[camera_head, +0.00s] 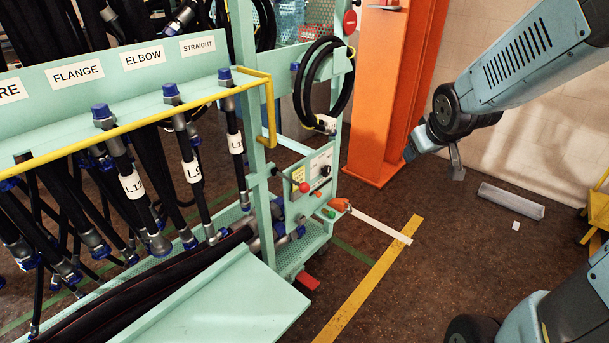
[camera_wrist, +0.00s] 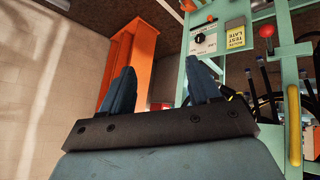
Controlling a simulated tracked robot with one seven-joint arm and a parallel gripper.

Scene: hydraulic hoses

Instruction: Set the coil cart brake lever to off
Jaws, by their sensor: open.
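The mint-green coil cart (camera_head: 262,130) stands left of centre in the head view, with a control panel (camera_head: 318,168) on its end. A lever with a red ball knob (camera_head: 304,187) sticks out beside the panel. The red ball also shows in the wrist view (camera_wrist: 266,31), at upper right. A red pedal-like piece (camera_head: 307,281) sits low by the cart's wheel. I cannot tell for sure which is the brake lever, nor read its setting. My gripper (camera_head: 432,163) is open and empty, to the right of the cart and apart from it. Its two fingers (camera_wrist: 160,66) show spread in the wrist view.
An orange column (camera_head: 388,90) stands behind the cart, left of my gripper. A coiled black hose (camera_head: 322,85) hangs above the panel. A yellow rail (camera_head: 130,122) runs along the cart. An orange-handled piece (camera_head: 340,204) juts from the panel. Floor right of the yellow line (camera_head: 375,275) is mostly clear.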

